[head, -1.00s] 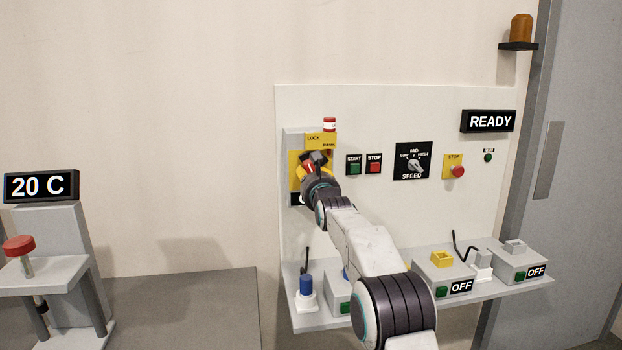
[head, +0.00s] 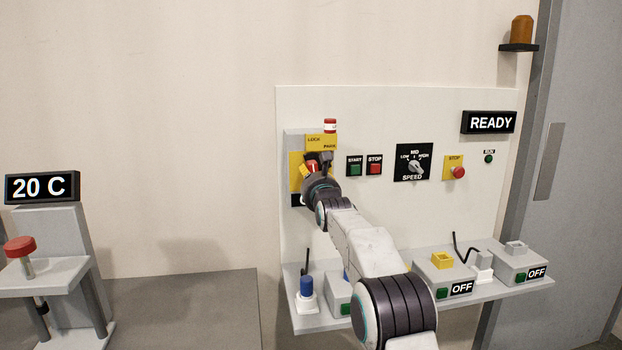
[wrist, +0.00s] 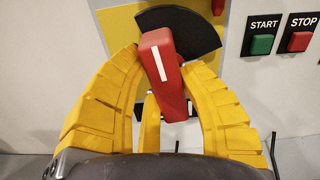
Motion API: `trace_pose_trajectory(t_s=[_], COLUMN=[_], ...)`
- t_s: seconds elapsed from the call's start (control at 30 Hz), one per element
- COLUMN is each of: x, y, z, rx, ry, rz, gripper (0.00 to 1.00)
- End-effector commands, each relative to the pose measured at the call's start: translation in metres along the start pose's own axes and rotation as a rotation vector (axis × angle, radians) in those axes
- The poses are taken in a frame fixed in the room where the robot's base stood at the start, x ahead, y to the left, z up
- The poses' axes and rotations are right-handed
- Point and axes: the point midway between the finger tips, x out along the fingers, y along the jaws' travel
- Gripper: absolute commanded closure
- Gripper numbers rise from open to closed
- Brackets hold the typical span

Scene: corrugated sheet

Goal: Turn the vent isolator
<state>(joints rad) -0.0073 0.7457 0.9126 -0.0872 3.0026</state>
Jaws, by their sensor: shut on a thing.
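The vent isolator is a red handle with a white stripe on a yellow plate (head: 295,172) at the left of the white panel. In the wrist view the red handle (wrist: 162,65) stands nearly upright, its top tilted a little left, with a black fan-shaped piece (wrist: 190,28) behind its top. My gripper (wrist: 160,85) has its yellow fingers closed around the handle, one on each side. In the head view my gripper (head: 312,171) covers much of the isolator, and its label is mostly hidden.
Right of the isolator are green START (head: 354,166) and red STOP (head: 375,167) buttons, a SPEED knob (head: 415,167) and a yellow-backed stop button (head: 458,172). A yellow lock sign (head: 321,142) is just above. A shelf (head: 318,322) with boxes juts out below. A display reads READY (head: 489,122).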

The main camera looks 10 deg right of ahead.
Motion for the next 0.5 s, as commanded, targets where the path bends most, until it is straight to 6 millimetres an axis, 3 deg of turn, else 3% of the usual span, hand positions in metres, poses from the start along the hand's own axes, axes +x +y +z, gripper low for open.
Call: trace_pose_trajectory(t_s=[0.03,0.07,0.33,0.5], x=[-0.0001,-0.0001,0.0,0.0], y=[-0.0014,-0.0014,-0.001,-0.0006], z=[0.0009,0.0009,0.0,-0.0001], rx=[-0.001,-0.001,-0.001,-0.001], ry=[-0.002,-0.002,0.0,0.0], rz=[-0.002,-0.002,-0.001,-0.001], gripper=[0.96,0.62,0.38,0.36])
